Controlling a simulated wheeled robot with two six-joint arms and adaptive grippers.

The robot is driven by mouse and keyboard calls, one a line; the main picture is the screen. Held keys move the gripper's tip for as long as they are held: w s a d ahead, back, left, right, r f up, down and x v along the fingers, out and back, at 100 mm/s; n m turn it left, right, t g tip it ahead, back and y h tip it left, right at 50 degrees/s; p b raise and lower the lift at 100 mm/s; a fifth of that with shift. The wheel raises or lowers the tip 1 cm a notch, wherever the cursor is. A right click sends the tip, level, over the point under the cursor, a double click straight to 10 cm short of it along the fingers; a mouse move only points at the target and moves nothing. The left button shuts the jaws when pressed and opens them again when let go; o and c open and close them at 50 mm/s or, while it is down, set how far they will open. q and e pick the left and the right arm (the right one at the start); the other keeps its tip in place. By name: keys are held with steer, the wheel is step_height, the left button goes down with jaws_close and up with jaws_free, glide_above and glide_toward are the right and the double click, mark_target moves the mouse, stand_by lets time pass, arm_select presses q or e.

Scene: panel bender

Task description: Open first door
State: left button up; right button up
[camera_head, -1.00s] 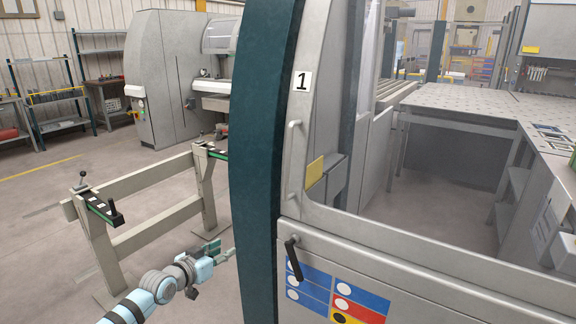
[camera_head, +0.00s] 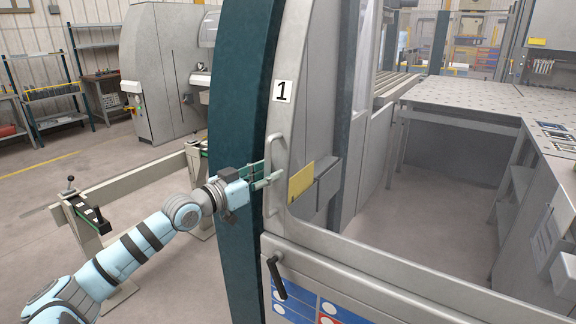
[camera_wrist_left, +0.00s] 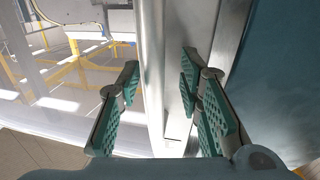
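The first door (camera_head: 300,130) is a grey framed panel with a "1" label (camera_head: 283,92), beside a dark teal curved column. It looks shut. Its pale vertical bar handle (camera_head: 273,205) is below the label. My left gripper (camera_head: 266,175) is at the handle, with its green fingers at the bar's mid-height. In the left wrist view, the gripper (camera_wrist_left: 160,95) is open, and the pale handle bar (camera_wrist_left: 152,80) runs between its two fingers without visible contact on both sides. My right gripper is not in view.
A black lever (camera_head: 276,277) sits lower on the door, above coloured labels. A yellow plate (camera_head: 300,181) is right of the handle. The teal column (camera_head: 238,90) stands just left. A low beige rail frame (camera_head: 130,184) is behind my left arm.

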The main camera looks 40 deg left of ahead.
arm_select(q)
steer(key=shift+s+r, duration=0.2)
steer(key=shift+s, duration=0.15)
steer(key=shift+c, duration=0.3)
steer(key=shift+w+d, duration=0.2)
jaws_close()
steer(key=shift+d+f, duration=0.1)
steer(key=shift+d, duration=0.1)
